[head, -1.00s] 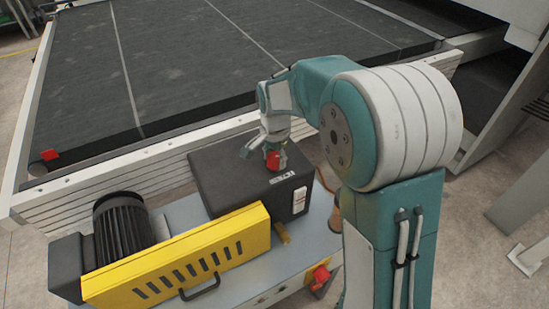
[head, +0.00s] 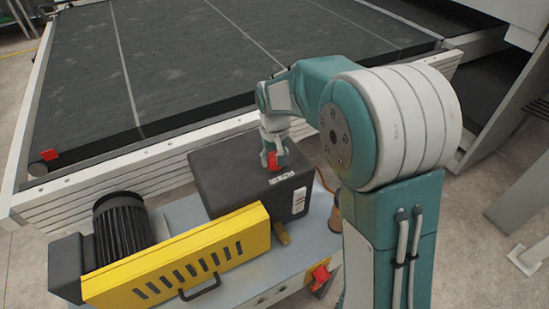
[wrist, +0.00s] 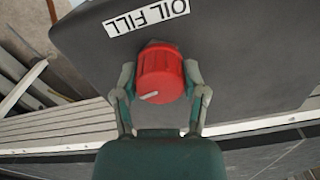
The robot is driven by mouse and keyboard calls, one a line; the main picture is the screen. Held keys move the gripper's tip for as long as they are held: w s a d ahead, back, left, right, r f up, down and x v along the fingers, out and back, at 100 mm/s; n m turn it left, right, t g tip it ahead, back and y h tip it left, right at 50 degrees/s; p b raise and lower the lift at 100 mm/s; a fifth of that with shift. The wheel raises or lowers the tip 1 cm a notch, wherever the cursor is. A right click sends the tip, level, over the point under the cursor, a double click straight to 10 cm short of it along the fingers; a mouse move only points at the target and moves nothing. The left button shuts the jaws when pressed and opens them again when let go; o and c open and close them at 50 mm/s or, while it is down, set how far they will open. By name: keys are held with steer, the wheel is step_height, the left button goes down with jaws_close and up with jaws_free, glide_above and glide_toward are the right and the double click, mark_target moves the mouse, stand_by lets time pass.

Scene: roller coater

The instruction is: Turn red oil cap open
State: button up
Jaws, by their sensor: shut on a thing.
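The red oil cap (wrist: 161,72) sits on the black box under the "OIL FILL" label (wrist: 147,16) in the wrist view, where it looks upside down. A pale mark shows on the cap. My gripper (wrist: 160,82) has one finger on each side of the cap and is shut on it. In the head view, my gripper (head: 275,158) points down at the top of the black box (head: 225,180), and the red cap (head: 272,162) shows between its fingers. The far side of the cap is hidden there.
A yellow guard (head: 180,262) with a black handle and a dark ribbed motor (head: 122,225) stand left of the box. A red switch (head: 320,275) is on the front. A wide black conveyor belt (head: 220,70) with a pale metal frame lies behind.

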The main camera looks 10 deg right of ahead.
steer(key=n, duration=0.4)
steer(key=shift+w+n, duration=0.15)
steer(key=shift+n, duration=0.25)
steer(key=n, duration=0.3)
steer(key=shift+n, duration=0.3)
steer(key=n, duration=0.4)
steer(key=shift+r, duration=0.1)
steer(key=shift+a+n, duration=0.1)
steer(key=shift+n, duration=1.8)
steer(key=o, duration=1.1)
steer(key=shift+o, duration=0.2)
